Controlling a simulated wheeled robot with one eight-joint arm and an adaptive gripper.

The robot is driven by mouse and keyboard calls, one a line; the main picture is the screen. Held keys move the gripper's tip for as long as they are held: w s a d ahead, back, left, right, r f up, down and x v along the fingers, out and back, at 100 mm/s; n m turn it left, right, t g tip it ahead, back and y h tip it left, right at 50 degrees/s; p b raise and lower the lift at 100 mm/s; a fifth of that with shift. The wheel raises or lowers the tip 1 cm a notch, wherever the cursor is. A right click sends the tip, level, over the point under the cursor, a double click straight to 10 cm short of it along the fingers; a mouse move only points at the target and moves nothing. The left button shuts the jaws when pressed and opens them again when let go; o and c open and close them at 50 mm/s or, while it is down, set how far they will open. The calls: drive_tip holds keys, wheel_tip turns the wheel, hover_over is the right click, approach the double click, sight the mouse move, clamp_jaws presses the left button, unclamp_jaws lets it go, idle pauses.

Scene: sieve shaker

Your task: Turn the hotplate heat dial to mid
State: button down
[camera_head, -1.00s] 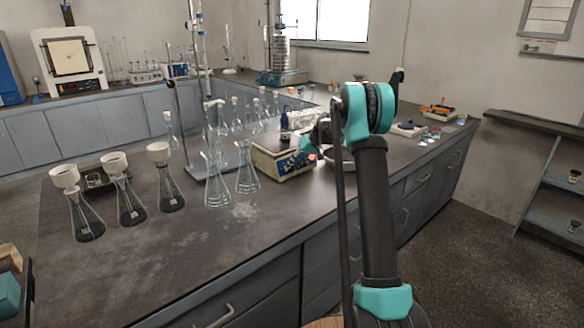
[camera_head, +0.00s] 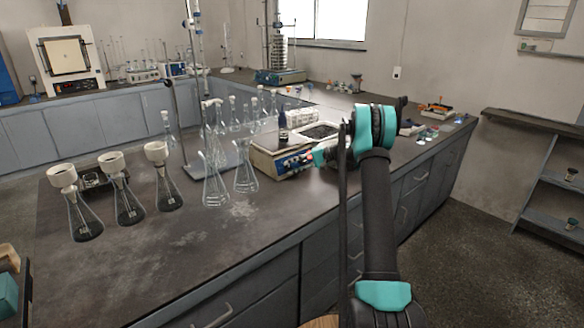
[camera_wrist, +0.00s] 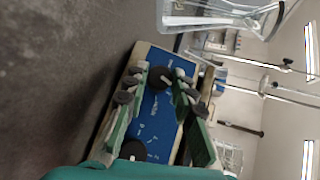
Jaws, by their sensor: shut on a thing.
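The hotplate (camera_head: 262,160) is a cream box with a blue front panel on the bench, right of the flasks. In the wrist view the blue panel (camera_wrist: 158,128) appears turned on its side, with white markings. A dark round dial (camera_wrist: 160,79) sits between the fingertips of my gripper (camera_wrist: 157,82), which is shut on it. A second dark dial (camera_wrist: 133,150) shows nearer the wrist, partly hidden. In the head view my gripper (camera_head: 314,158) is at the panel's right part; its fingers are small there.
Two clear conical flasks (camera_head: 245,175) stand left of the hotplate; glassware also shows close by in the wrist view (camera_wrist: 215,15). The bench front (camera_head: 215,235) is clear.

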drive_tip(key=shift+m+y, duration=0.4)
drive_tip(key=shift+m, duration=0.1)
drive_tip(key=shift+f, duration=0.1)
drive_tip(key=c, duration=1.3)
unclamp_jaws()
drive_tip(key=shift+o, duration=0.2)
drive_tip(key=shift+d, duration=0.1)
drive_tip(key=v, duration=1.1)
drive_tip(key=shift+s+d, duration=0.2)
drive_tip(key=shift+d, duration=0.2)
